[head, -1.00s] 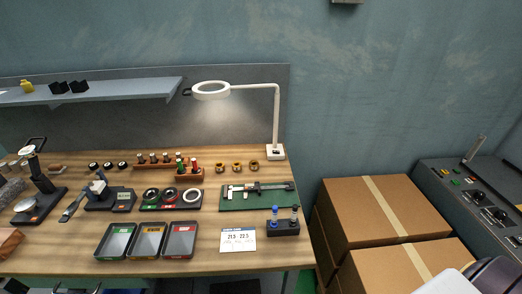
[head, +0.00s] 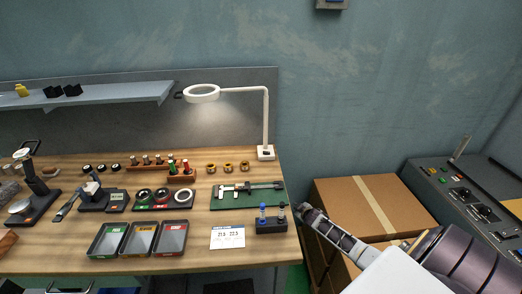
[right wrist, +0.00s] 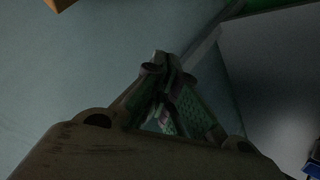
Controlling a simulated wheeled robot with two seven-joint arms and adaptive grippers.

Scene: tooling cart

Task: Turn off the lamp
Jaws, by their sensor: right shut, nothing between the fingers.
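The lamp (head: 266,118) is white, with a ring-shaped head (head: 202,93) on a bent arm. It stands at the back right corner of the workbench, and a light glow shows on the panel below the ring. Its square white base (head: 266,153) has a small dark switch on it. My right gripper (head: 304,210) is in the head view just off the bench's right edge, in front of the cardboard boxes and apart from the lamp. In the right wrist view its fingers (right wrist: 160,62) are closed together and empty. My left gripper is not in view.
The wooden workbench (head: 200,258) holds a green mat with a caliper (head: 247,188), a black holder with blue-topped items (head: 271,219), a printed card (head: 228,237) and three trays (head: 140,238). Cardboard boxes (head: 350,198) and a grey control console (head: 475,195) stand to the right.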

